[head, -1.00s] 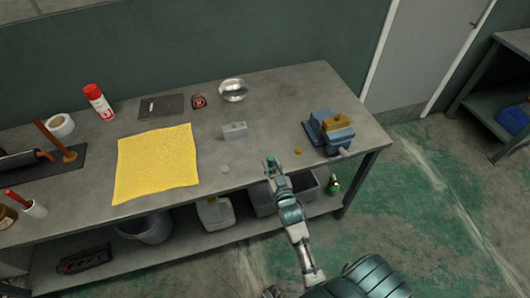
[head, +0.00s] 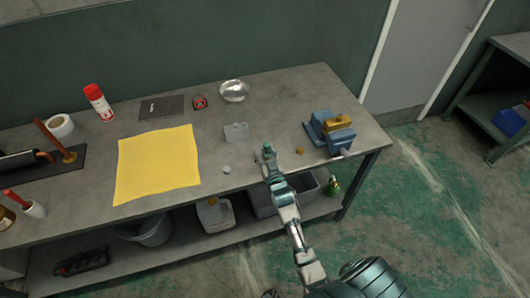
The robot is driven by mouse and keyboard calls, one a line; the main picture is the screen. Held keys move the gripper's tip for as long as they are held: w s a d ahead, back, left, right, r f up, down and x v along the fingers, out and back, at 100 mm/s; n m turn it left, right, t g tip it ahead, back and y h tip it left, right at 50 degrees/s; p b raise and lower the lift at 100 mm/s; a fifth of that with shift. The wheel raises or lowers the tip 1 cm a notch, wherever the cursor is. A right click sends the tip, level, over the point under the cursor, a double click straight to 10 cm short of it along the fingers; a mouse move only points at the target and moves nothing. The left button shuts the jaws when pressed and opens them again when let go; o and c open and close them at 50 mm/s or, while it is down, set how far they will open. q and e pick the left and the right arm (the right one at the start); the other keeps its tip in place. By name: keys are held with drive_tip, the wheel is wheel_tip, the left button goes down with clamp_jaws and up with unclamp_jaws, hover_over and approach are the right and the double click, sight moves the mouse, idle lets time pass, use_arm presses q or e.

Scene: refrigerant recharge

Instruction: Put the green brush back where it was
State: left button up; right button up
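My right gripper (head: 267,156) is over the front part of the workbench, to the right of a small white round piece. A small green thing, which looks like the green brush (head: 267,148), shows at its fingertips. The fingers appear shut on it; most of it is hidden by the gripper or too small to make out. A grey block (head: 236,132) stands on the bench just left of and beyond the gripper, apart from it.
The workbench (head: 280,95) holds a yellow cloth (head: 157,164), a metal bowl (head: 234,91), a blue vise (head: 330,132), a small white round piece (head: 227,170), a red-capped can (head: 99,102) and a white tape roll (head: 60,125). Bins and a green bottle (head: 333,186) are below.

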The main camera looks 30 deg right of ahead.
sight(268, 153)
drive_tip(key=shift+a+r, duration=0.1)
drive_tip(key=shift+s, duration=0.2)
drive_tip(key=s, duration=0.6)
drive_tip(key=shift+f+p, duration=0.25)
drive_tip(key=shift+p, duration=0.05)
drive_tip(key=a+v, duration=0.1)
drive_tip(key=v, duration=0.4)
drive_tip(key=s+a+f+n+g+y, duration=0.1)
drive_tip(key=s+a+f+g+y, duration=0.2)
drive_tip(key=f, duration=0.9)
drive_tip(key=s+a+f+n+g+y, duration=0.1)
drive_tip(key=s+a+f+g, duration=0.3)
drive_tip(key=f, duration=0.8)
use_arm(q)
drive_tip(key=shift+s+f, duration=0.55)
drive_tip(key=shift+f, duration=0.2)
use_arm(e)
drive_tip(key=s+a+f+n+g, duration=0.3)
drive_tip(key=s+f+g, duration=0.5)
drive_tip(key=s+f, duration=1.1)
drive_tip(key=s+a, duration=0.1)
drive_tip(key=s, duration=0.3)
drive_tip(key=shift+f+g+y, duration=0.2)
drive_tip(key=shift+g+y, duration=0.1)
drive_tip(key=shift+g, duration=0.1)
drive_tip(key=shift+s, duration=0.15)
